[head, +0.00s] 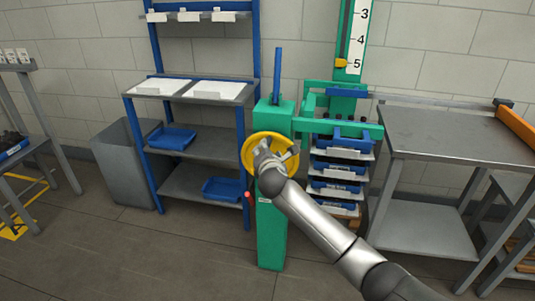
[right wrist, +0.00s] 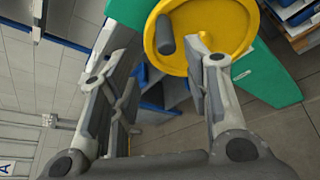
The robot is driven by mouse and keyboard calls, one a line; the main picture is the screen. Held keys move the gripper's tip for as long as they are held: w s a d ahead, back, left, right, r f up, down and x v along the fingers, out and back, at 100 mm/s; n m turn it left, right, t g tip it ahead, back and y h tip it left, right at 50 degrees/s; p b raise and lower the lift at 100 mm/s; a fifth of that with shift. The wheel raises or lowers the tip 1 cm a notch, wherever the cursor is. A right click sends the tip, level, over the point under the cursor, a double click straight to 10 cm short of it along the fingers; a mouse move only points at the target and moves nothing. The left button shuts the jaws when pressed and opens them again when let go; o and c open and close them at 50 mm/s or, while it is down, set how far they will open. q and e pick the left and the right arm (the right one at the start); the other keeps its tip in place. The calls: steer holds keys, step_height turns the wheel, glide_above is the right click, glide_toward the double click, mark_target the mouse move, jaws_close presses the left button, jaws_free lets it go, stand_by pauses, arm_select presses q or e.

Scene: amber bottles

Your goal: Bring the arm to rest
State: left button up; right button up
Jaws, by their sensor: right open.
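My right arm (head: 335,235) reaches from the bottom right toward a yellow handwheel (head: 247,150) on a green post (head: 272,235). My right gripper (head: 264,148) overlaps the wheel's face in the head view. In the right wrist view the gripper (right wrist: 160,60) is open, with its two fingers well apart. The yellow wheel (right wrist: 222,28) and its dark handle knob (right wrist: 165,34) show beyond the fingertips. The knob appears in the gap between the fingers, and I see no grip on it. My left gripper is not in view.
A blue-framed shelf (head: 205,147) with blue trays stands left of the post, beside a grey bin (head: 125,165). A stack of blue trays (head: 340,170) stands behind right. A grey metal table (head: 440,135) is at the right. Open floor (head: 150,255) lies front left.

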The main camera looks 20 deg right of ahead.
stand_by(0.3)
steer(key=s+f+m+g+y, duration=0.1)
steer(key=s+f+m+g, duration=0.35)
steer(key=f, duration=1.05)
steer(key=s+f+m+y, duration=0.15)
steer(key=s+f, duration=0.65)
steer(key=f, duration=0.8)
steer(key=s+f+m+g, duration=0.4)
steer(key=s+f+m, duration=0.2)
steer(key=s+f, duration=1.2)
steer(key=s+f+m+g, duration=0.1)
steer(key=s+f+m, duration=0.2)
steer(key=s, duration=0.9)
steer(key=s+a+f+m+g+y, duration=0.1)
steer(key=s+f, duration=0.4)
steer(key=s, duration=0.8)
steer(key=s+f+m+g, duration=0.2)
steer(key=s+f+m, duration=0.2)
steer(key=s, duration=0.8)
steer(key=shift+s+a+f+m+g, duration=0.3)
steer(key=shift+a+f+m+g, duration=0.1)
steer(key=shift+m, duration=0.4)
steer(key=shift+y, duration=0.25)
steer(key=shift+c, duration=0.4)
